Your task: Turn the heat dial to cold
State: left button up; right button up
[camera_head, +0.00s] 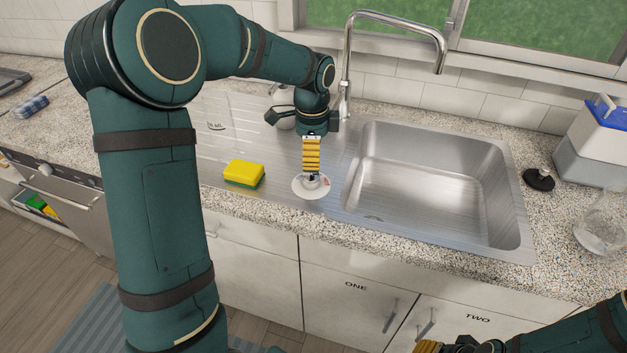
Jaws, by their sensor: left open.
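The heat dial (311,193) is a white round plate with a small knob and a red mark at its right side. It lies on the steel drainboard just left of the sink basin. My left gripper (312,175) points down over the dial's knob, with its yellow fingers open. The fingers hide part of the knob, and I cannot tell whether they touch it. My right gripper (430,347) shows only partly at the bottom edge, below the cabinet doors. Its jaws are too cut off to read.
A yellow and green sponge (244,173) lies left of the dial. The sink basin (430,190) is empty, with a tall faucet (440,55) behind it. A black stopper (539,179), a glass jug (601,225) and a blue-and-white container (592,145) stand at the right.

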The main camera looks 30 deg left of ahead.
aim_at(313, 175)
pick_arm(q)
notch_tip(313, 175, down, 8)
jog(key=shift+f+b, duration=0.25)
jog(key=shift+b, duration=0.65)
jog(key=c, duration=1.2)
